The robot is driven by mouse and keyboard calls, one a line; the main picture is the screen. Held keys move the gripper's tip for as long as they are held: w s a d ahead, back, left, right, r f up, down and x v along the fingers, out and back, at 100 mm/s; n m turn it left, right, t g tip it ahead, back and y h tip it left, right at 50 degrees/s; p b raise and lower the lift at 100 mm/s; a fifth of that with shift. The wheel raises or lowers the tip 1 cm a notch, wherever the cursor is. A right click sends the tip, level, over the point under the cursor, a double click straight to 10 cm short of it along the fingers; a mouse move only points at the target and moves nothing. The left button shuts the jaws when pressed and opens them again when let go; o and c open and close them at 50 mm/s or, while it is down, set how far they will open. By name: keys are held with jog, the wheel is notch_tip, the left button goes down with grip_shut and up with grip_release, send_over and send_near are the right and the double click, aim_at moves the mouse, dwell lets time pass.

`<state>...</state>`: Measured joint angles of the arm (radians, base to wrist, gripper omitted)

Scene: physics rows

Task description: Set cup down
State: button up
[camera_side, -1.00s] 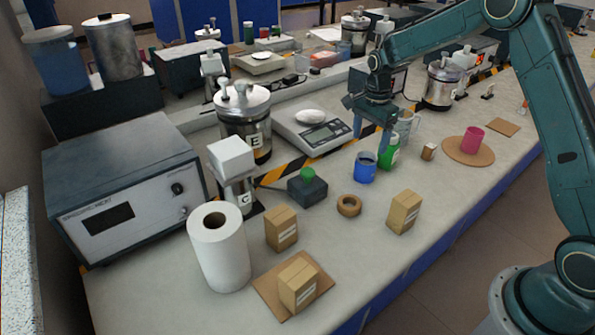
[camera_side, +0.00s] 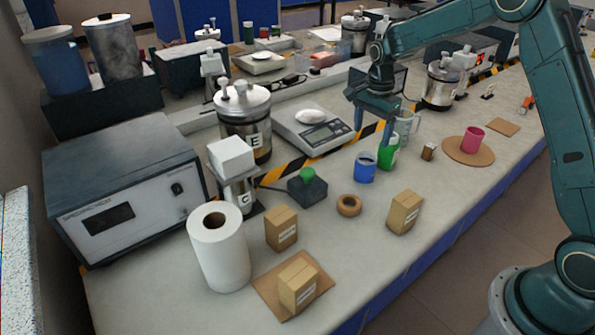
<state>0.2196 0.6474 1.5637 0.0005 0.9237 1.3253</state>
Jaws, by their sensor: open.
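My gripper (camera_side: 372,134) is open and empty, pointing down, with its fingers spread above and behind the blue cup. The blue cup (camera_side: 365,168) stands upright on the bench, just left of a green cup (camera_side: 389,156). One finger overlaps the top of the green cup in the picture; whether it touches cannot be told. A pink cup (camera_side: 473,139) stands upright on a round brown mat (camera_side: 456,152) to the right.
A clear measuring jug (camera_side: 406,126) stands just behind the green cup. A scale (camera_side: 312,132) is at the left of the gripper. A tape roll (camera_side: 349,205) and a cardboard box (camera_side: 404,212) stand in front.

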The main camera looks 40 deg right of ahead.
jog(key=s+a+r+n+t, duration=0.1)
jog(key=s+a+r+n, duration=0.3)
jog(key=s+r, duration=0.35)
jog(key=s+a+r+n+t, duration=0.25)
jog(key=s+r+n, duration=0.25)
jog(key=s+r, duration=0.3)
jog(key=s+a+r+n+t, duration=0.1)
jog(key=s+n, duration=0.3)
jog(key=s, duration=0.4)
jog(key=s+a+n+t, duration=0.1)
jog(key=s+a+n, duration=0.2)
jog(key=s, duration=0.6)
jog(key=shift+a+r+n, duration=0.35)
jog(key=shift+r+n, duration=0.05)
jog(key=shift+n, duration=0.5)
jog(key=shift+w, duration=0.1)
jog(key=shift+c, duration=0.8)
jog(key=shift+w, duration=0.1)
